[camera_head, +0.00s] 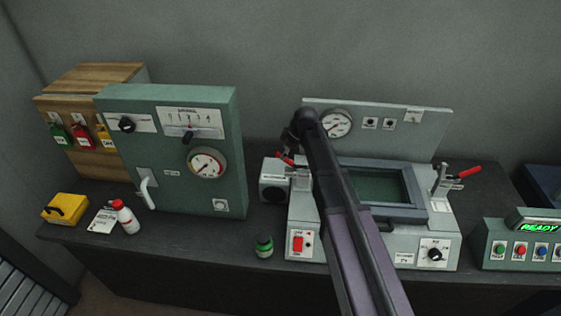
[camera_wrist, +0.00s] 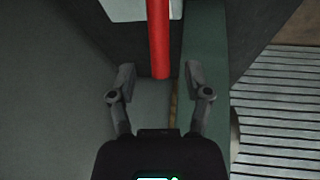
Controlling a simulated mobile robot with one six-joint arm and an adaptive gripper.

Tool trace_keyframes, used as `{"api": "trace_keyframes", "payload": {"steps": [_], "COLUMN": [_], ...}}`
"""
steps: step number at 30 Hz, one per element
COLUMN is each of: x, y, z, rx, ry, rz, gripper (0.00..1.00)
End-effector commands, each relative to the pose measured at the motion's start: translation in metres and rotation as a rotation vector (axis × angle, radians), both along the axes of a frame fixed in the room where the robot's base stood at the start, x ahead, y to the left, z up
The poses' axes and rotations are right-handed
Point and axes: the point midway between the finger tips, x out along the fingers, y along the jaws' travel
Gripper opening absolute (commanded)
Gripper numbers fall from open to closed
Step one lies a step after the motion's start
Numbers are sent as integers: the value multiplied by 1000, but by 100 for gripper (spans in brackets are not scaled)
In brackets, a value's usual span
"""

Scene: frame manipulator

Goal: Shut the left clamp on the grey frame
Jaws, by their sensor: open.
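The grey frame (camera_head: 412,212) lies flat on the pale machine at the right, around a dark green panel. The left clamp (camera_head: 298,172) stands at its left side, with its red handle (camera_head: 285,159) leaning outward to the left. My arm covers part of this clamp and the frame's left edge. The right clamp (camera_head: 440,182) has its red handle pointing outward to the right. My gripper (camera_wrist: 160,75) is open; in the wrist view a red handle (camera_wrist: 159,35) reaches down between its fingertips.
A green gauge panel (camera_head: 170,165) stands left of the machine, with a small grey box (camera_head: 273,180) between them. A button box (camera_head: 520,245) sits at the right.

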Motion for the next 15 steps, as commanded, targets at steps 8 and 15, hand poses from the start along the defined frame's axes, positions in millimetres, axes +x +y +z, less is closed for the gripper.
{"api": "trace_keyframes", "payload": {"steps": [8, 15], "x": [5, 7], "y": [9, 14], "z": [-25, -35], "rx": [0, 0], "ry": [0, -1], "rz": [1, 2], "gripper": [64, 64]}}
